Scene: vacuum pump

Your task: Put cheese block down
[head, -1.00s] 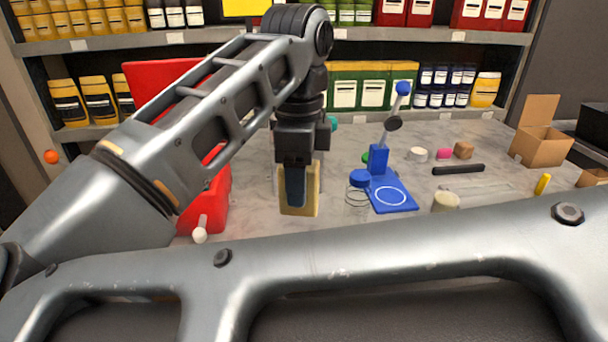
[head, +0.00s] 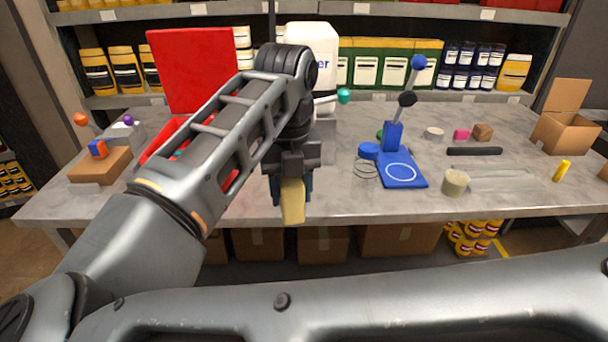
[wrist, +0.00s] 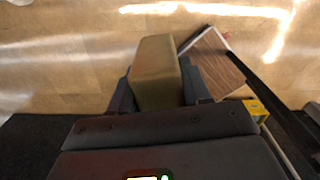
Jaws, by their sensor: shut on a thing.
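The cheese block (head: 292,201) is a pale yellow block held in my gripper (head: 291,190), near the front edge of the table (head: 245,207). The gripper is shut on it, and part of the block sticks out below the fingers. In the wrist view the block (wrist: 156,72) shows between the two fingers (wrist: 155,90), large and dull yellow. Behind it in that view is a tan floor-like surface, so the block appears in the air, apart from any support.
A beige cylinder (head: 455,183) and a yellow piece (head: 562,171) lie further right. An open red case (head: 195,72) is behind my arm. An open cardboard box (head: 563,130) stands far right.

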